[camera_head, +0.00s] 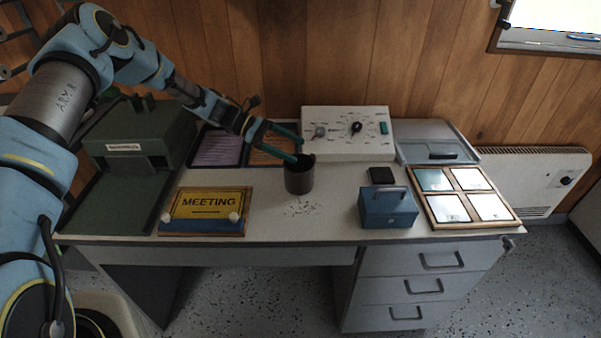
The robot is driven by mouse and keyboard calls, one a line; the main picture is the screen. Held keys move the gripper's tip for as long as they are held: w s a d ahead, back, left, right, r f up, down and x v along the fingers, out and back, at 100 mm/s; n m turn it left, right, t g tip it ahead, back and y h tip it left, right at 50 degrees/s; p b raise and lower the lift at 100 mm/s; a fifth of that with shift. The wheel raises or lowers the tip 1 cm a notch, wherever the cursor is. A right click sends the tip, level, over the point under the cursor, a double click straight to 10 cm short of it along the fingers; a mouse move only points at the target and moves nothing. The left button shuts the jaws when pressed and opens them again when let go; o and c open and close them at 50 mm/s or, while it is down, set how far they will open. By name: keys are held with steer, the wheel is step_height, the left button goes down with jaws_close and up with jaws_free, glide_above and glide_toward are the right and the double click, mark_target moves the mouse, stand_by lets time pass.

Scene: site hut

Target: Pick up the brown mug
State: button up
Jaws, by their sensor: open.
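The brown mug (299,178) stands upright near the middle of the desk in the head view. It is dark brown, with its open top facing up. My gripper (298,146) reaches in from the upper left, with its two greenish fingers spread at the mug's back rim. The fingers are open and hold nothing that I can see. One fingertip overlaps the mug's rim in the picture; I cannot tell whether it touches the mug or is inside it.
Behind the mug stands a white control box (347,150) with knobs. A blue cash box (388,208) is to the right, near a framed panel (471,224). A yellow MEETING sign (206,225) and a green machine (135,137) are to the left.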

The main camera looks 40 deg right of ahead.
steer(key=p+x, duration=0.1)
steer(key=x, duration=0.3)
steer(key=shift+s+a+r+p, duration=0.1)
steer(key=shift+s+p, duration=0.05)
steer(key=shift+p, duration=0.25)
jaws_close()
